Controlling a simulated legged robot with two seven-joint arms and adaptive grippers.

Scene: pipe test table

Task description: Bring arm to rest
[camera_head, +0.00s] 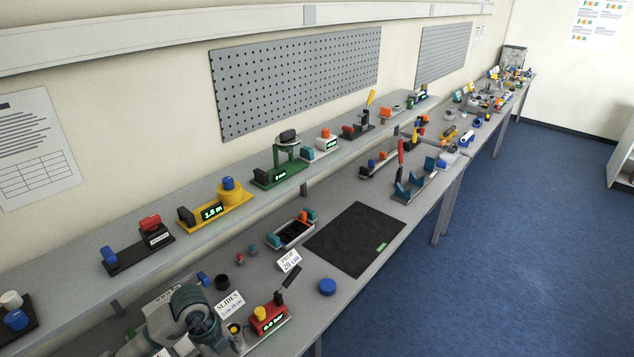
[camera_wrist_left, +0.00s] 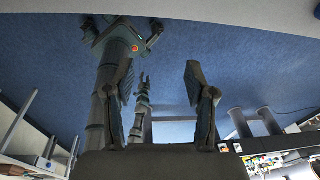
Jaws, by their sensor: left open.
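My left gripper (camera_wrist_left: 159,72) shows in the left wrist view. Its two dark fingers stand wide apart with nothing between them, against blue floor. It touches nothing that I can see. Behind the fingers are grey-green jointed parts of my own body, one with a red round mark. In the head view I cannot make out either gripper for sure.
In the head view a long grey bench carries a black mat (camera_head: 356,239), a blue disc (camera_head: 327,287), a red readout unit (camera_head: 268,318) and several fixtures. A raised shelf behind holds a yellow unit (camera_head: 214,211). Blue floor (camera_head: 520,240) is open at the right.

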